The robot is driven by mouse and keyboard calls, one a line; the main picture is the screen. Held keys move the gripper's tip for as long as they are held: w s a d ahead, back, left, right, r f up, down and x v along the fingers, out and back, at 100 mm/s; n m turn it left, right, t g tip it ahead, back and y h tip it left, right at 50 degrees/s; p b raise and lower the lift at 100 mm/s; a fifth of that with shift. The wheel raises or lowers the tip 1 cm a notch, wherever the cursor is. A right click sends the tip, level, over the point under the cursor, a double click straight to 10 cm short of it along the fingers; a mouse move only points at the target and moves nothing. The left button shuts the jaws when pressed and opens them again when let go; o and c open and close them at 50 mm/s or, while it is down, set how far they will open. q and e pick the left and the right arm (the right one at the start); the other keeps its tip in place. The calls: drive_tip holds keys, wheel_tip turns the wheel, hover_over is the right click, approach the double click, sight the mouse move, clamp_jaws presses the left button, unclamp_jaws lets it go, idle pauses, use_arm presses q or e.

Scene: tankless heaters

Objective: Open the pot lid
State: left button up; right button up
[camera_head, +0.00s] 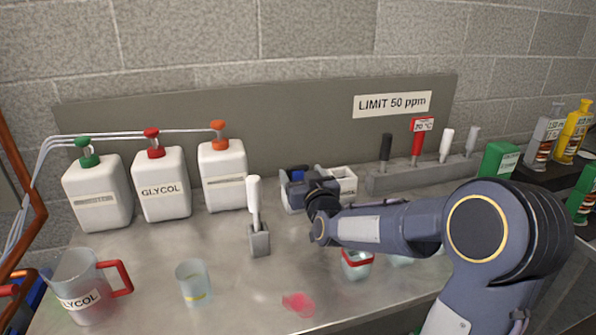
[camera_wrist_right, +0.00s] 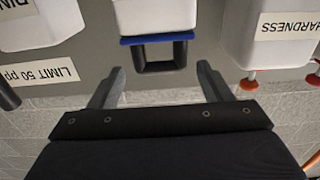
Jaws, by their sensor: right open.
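In the right wrist view, a white container (camera_wrist_right: 157,17) has a thin blue lid (camera_wrist_right: 130,40) with a dark, loop-shaped handle (camera_wrist_right: 160,68). My right gripper (camera_wrist_right: 160,83) is open, with one finger on each side of the handle. Gaps show between the handle and both fingers, so nothing is gripped. In the head view, my right gripper (camera_head: 298,190) is over the back middle of the bench, beside white containers, and hides most of the lidded one. The lid appears shut on its container. My left gripper is not in view.
A white container (camera_head: 345,181) stands just right of the gripper. A grey holder with a white-handled tool (camera_head: 255,205) stands to the left. White jugs (camera_head: 163,185) line the back left. A cup (camera_head: 194,283), a pitcher (camera_head: 88,285) and a red-rimmed jar (camera_head: 356,266) stand nearer.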

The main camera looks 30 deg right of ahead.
sight(299, 170)
drive_tip(key=shift+x, duration=1.85)
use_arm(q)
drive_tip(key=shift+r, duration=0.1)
